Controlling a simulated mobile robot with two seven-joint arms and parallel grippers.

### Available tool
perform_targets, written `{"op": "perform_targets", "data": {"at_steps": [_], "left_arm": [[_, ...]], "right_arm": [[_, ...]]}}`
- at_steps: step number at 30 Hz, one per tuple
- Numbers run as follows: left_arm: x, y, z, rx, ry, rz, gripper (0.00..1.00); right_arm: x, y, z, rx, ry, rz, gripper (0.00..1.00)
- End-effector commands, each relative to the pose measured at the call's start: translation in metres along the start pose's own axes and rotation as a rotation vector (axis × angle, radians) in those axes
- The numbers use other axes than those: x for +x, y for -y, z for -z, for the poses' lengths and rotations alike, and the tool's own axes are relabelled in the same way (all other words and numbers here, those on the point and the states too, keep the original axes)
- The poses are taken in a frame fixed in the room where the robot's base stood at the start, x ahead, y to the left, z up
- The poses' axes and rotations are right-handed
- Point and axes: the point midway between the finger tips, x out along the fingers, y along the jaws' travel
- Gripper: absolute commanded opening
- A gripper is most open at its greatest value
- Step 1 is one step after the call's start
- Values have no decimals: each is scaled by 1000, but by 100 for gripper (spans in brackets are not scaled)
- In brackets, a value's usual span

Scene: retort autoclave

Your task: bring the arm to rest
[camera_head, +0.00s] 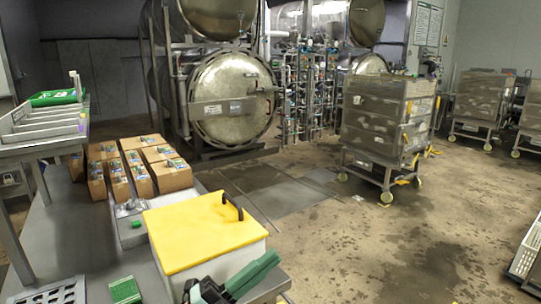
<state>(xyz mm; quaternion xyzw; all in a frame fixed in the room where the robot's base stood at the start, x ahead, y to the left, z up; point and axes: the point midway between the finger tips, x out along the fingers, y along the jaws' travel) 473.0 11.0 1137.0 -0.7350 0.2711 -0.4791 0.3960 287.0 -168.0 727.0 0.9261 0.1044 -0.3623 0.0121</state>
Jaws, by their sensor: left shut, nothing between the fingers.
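My left gripper (270,262) shows at the bottom of the head view, with dark green fingers pointing up and to the right. The fingers lie close together with nothing between them. They are in front of the lower right part of a white box with a yellow lid (205,232) and overlap it in the picture. I cannot tell how much space lies between them and the box. My right gripper is not in view.
The grey table (75,225) also bears several cardboard boxes (168,171), a green block (125,290) and a white grid tray (55,293). A grey rack (45,135) stands at left. Beyond are the round autoclave door (228,97), a wheeled metal cart (375,118) and open floor (360,240).

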Motion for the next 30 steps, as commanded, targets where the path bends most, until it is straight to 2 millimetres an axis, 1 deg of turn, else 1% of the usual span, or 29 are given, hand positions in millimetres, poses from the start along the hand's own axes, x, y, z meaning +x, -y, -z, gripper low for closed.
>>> {"op": "perform_targets", "data": {"at_steps": [1, 2, 3, 5, 6, 8, 9, 11, 12, 14, 15, 17, 18, 21, 24, 27, 30], "left_arm": [[-20, -13, -15, -102, 117, 31, 0], [-31, -20, -25, -158, 185, 48, 0], [-48, -30, -36, -230, 277, 67, 0], [-78, -49, -52, -338, 418, 91, 0], [-99, -64, -60, -411, 513, 103, 0], [-134, -88, -69, -520, 656, 116, 0], [-160, -105, -72, -589, 754, 120, 0], [-197, -131, -71, -690, 892, 123, 0], [-220, -147, -68, -750, 975, 122, 0], [-254, -170, -60, -836, 1095, 117, 0], [-275, -185, -52, -890, 1170, 112, 0], [-305, -205, -38, -966, 1275, 103, 0], [-324, -217, -27, -1013, 1339, 96, 0], [-360, -240, -1, -1109, 1470, 80, 0], [-383, -253, 18, -1170, 1554, 68, 0], [-393, -259, 27, -1200, 1593, 61, 0], [-395, -260, 29, -1206, 1602, 59, 0]], "right_arm": [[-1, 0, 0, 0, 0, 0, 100], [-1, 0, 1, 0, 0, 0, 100], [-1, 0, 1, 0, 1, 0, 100], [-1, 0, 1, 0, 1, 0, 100], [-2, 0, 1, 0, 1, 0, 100], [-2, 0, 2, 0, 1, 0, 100], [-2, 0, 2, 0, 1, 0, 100], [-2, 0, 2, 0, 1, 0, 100], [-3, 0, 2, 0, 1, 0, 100], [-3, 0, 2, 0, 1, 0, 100], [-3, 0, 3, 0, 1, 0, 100], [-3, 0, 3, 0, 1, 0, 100], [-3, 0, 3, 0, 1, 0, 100], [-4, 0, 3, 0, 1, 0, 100], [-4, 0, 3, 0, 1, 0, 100], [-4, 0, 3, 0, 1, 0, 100], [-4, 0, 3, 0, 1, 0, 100]]}}
